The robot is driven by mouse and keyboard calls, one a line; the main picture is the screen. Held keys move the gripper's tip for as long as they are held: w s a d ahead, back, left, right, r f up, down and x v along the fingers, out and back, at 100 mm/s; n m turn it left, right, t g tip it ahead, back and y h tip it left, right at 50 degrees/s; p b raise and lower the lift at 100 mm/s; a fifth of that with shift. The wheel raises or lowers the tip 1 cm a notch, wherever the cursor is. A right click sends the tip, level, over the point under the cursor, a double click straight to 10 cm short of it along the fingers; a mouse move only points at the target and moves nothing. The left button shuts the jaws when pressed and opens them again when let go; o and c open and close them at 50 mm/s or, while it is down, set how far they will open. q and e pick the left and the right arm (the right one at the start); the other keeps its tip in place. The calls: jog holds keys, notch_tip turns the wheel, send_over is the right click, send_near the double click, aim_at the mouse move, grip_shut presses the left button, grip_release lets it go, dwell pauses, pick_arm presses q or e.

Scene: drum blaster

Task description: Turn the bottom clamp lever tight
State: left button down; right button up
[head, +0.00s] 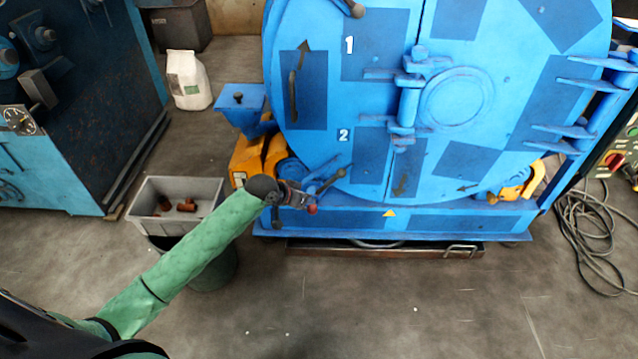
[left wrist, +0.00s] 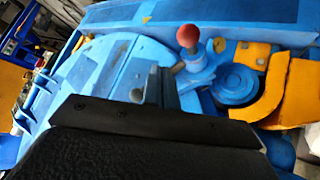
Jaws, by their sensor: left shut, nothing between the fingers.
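The bottom clamp is at the lower left of the blue round door (head: 345,130), in the head view. A dark lever (head: 328,182) with a round end slants up to the right there. A red ball knob (head: 312,209) shows just beside my left gripper (head: 295,198). In the left wrist view the red knob (left wrist: 187,35) stands on a short post on a blue-grey base, beyond the gripper fingers (left wrist: 163,84). The fingers are shut and empty, apart from the knob in that view. My gripper hides part of the clamp in the head view. My right gripper is out of view.
An orange bracket (left wrist: 290,90) and a round blue part (left wrist: 237,84) sit right of the knob in the wrist view. A grey bin (head: 150,208) with brown pieces stands left of the door. Cables (head: 595,235) lie at the right. The front floor is clear.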

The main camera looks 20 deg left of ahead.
pick_arm(q)
jog(key=w+a+r+n+g+h+b, duration=0.25)
jog(key=w+a+r+n, duration=0.25)
jog(key=a+r, duration=0.3)
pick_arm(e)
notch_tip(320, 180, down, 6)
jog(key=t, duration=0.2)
pick_arm(q)
jog(key=n+h, duration=0.2)
send_near(329, 181)
jog(key=x, duration=0.5)
jog(key=shift+w+d+f, duration=0.1)
jog(key=shift+d+f, duration=0.1)
jog(key=shift+d, duration=0.05)
jog(key=shift+w+d+f, duration=0.25)
jog(key=shift+d+f, duration=0.05)
jog(key=shift+d, duration=0.15)
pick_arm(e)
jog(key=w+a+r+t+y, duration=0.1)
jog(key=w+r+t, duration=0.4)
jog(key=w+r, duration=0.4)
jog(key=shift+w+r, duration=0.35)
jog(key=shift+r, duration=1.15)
